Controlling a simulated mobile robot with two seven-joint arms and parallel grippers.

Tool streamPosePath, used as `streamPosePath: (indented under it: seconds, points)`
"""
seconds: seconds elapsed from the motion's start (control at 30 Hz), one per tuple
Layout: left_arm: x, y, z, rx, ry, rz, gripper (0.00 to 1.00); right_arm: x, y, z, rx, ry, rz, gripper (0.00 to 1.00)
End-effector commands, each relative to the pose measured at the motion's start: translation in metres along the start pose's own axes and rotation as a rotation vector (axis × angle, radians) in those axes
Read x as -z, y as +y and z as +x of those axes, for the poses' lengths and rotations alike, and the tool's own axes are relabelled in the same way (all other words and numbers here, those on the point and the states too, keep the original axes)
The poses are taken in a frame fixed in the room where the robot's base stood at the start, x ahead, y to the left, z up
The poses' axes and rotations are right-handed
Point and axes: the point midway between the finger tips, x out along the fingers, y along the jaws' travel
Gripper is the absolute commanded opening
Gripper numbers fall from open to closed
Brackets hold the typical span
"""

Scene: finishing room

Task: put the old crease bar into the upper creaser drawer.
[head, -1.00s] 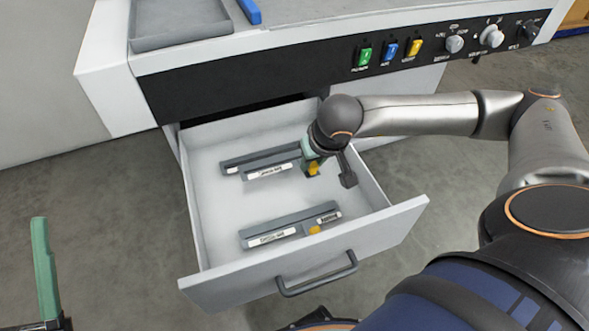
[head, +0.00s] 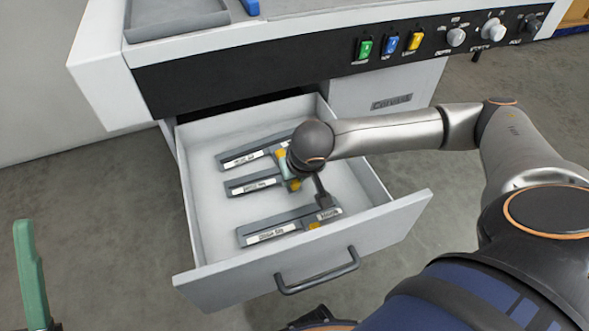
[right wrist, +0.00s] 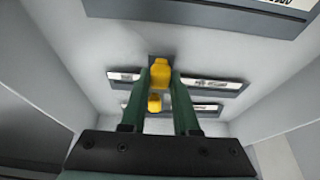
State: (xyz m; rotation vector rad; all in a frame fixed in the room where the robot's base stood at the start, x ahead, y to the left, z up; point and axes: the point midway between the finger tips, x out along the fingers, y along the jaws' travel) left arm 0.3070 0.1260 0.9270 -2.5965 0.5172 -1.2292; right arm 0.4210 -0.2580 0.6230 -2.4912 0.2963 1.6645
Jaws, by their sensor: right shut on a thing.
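The open creaser drawer (head: 207,215) is light grey and holds several grey bars with white labels too blurred to read. My right gripper (head: 291,174) is inside the drawer, shut on the yellow knob of the middle bar, which I take as the old crease bar (head: 240,188). In the right wrist view its yellow knob (right wrist: 160,72) sits between the green fingers. I cannot tell whether this bar touches the drawer floor. Part of it is hidden by my arm. One green finger of my left gripper (head: 33,270) shows at the left edge, away from the drawer.
A back bar (head: 246,157) with a yellow knob lies behind the held bar, and a front bar (head: 268,234) lies nearer the drawer handle (head: 318,277). The drawer's left side is free. A black control panel (head: 290,75) overhangs the drawer's back.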

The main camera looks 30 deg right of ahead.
Motion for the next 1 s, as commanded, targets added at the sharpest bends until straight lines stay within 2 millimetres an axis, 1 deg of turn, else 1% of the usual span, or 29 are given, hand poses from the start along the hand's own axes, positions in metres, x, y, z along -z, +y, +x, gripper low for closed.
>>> streamPosePath:
  seconds: [0.17, 0.2, 0.43, 0.67, 0.77, 0.87, 1.0]
  points:
    - [-0.003, 0.002, -0.004, 0.0, 0.0, -0.004, 0.5, -0.002, 0.0, 0.004, 0.001, 0.001, 0.0, 0.0]
    - [-0.003, 0.002, -0.003, -0.001, -0.001, -0.006, 0.5, -0.001, 0.0, 0.003, 0.0, 0.0, 0.0, 0.32]
    - [-0.002, 0.002, -0.002, -0.004, 0.002, -0.004, 0.5, -0.001, 0.0, 0.003, 0.0, 0.0, 0.0, 0.58]
    - [-0.002, 0.002, -0.001, -0.004, 0.004, -0.004, 0.5, -0.001, 0.0, 0.003, 0.0, 0.0, 0.0, 0.59]
    - [0.001, 0.001, 0.001, -0.005, 0.004, -0.002, 0.5, 0.0, 0.0, -0.001, 0.0, 0.0, 0.0, 0.59]
    - [0.004, 0.0, 0.004, -0.007, 0.005, 0.004, 0.5, 0.001, 0.0, -0.011, 0.003, 0.001, -0.001, 0.59]
    - [0.01, -0.004, 0.011, -0.01, 0.009, 0.019, 0.5, 0.002, 0.0, -0.041, 0.003, 0.002, -0.001, 0.59]
